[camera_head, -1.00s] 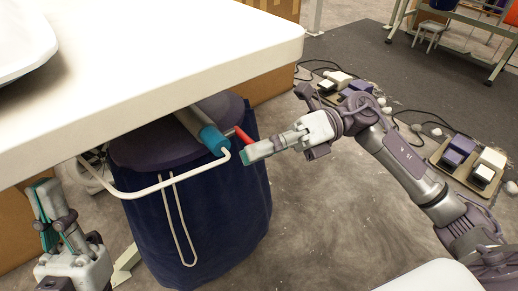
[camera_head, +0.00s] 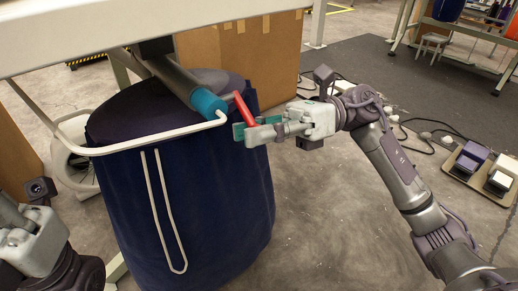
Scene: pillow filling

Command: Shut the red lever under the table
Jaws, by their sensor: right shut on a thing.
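The red lever (camera_head: 243,108) sticks out under the table edge, beside the teal end (camera_head: 208,104) of a grey tube. It slants down and to the right. My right gripper (camera_head: 250,131) is at the lever's lower end, shut on it, with its teal-padded fingers around the tip. My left gripper (camera_head: 18,222) is at the lower left, partly cut off by the frame; its fingertips are not clear. The white table (camera_head: 110,35) spans the top left.
A dark blue bag (camera_head: 195,200) hangs under the table inside a white wire frame (camera_head: 100,150), close to the lever. A cardboard box (camera_head: 235,60) stands behind. Pedals and cables (camera_head: 470,165) lie on the floor at right.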

